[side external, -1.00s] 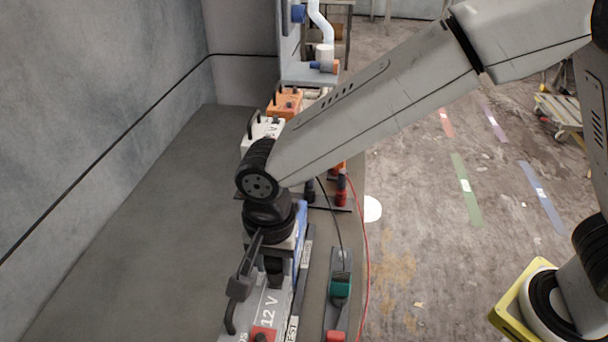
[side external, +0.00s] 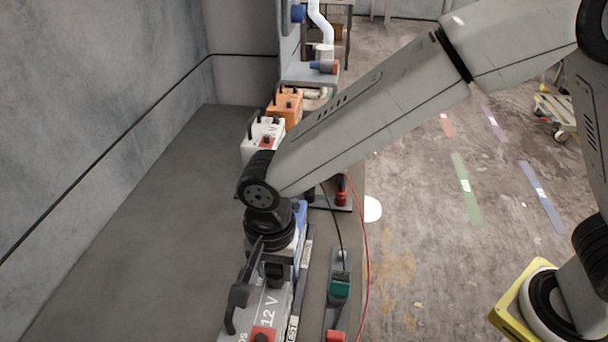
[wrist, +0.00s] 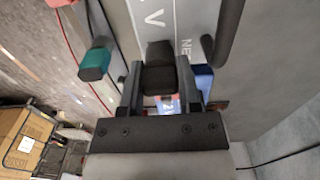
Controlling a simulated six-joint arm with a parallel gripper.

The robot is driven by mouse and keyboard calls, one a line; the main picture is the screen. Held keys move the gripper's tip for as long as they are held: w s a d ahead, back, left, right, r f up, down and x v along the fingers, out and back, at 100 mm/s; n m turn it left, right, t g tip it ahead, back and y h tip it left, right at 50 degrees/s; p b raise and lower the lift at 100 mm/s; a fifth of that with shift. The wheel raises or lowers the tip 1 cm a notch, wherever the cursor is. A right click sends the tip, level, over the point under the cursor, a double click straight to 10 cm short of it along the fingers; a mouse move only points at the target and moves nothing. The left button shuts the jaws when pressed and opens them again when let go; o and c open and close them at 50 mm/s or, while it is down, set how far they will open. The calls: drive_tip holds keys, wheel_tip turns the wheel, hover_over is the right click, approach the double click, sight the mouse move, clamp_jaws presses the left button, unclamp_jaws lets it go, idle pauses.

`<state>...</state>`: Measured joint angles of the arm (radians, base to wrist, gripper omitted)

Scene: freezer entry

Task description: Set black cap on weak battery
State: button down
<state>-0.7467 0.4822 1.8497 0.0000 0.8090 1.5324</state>
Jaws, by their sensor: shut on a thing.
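My gripper (wrist: 160,88) is shut on a black cap (wrist: 159,60), which sits between its fingers in the wrist view. In the side view my gripper (side external: 272,268) points down over the near grey battery (side external: 270,302), marked 12 V. The "NE" lettering on that battery shows beside the cap in the wrist view. The battery has a black handle (side external: 237,295) and a red cap or terminal cover (side external: 262,334) at its near end. The underside of the black cap is hidden, so I cannot tell whether it touches the battery. Which battery is weak is not readable.
A blue battery (side external: 301,222) is partly hidden behind my wrist. White (side external: 253,152) and orange (side external: 287,106) batteries stand farther back. A teal-ended clip (side external: 340,287) with a black cable lies to the right, and a red cable runs along the bench edge. The left bench surface is clear.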

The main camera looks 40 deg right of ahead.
drive_tip(key=shift+c, duration=1.1)
unclamp_jaws()
drive_tip(key=shift+f, duration=0.1)
drive_tip(key=shift+r, duration=3.9)
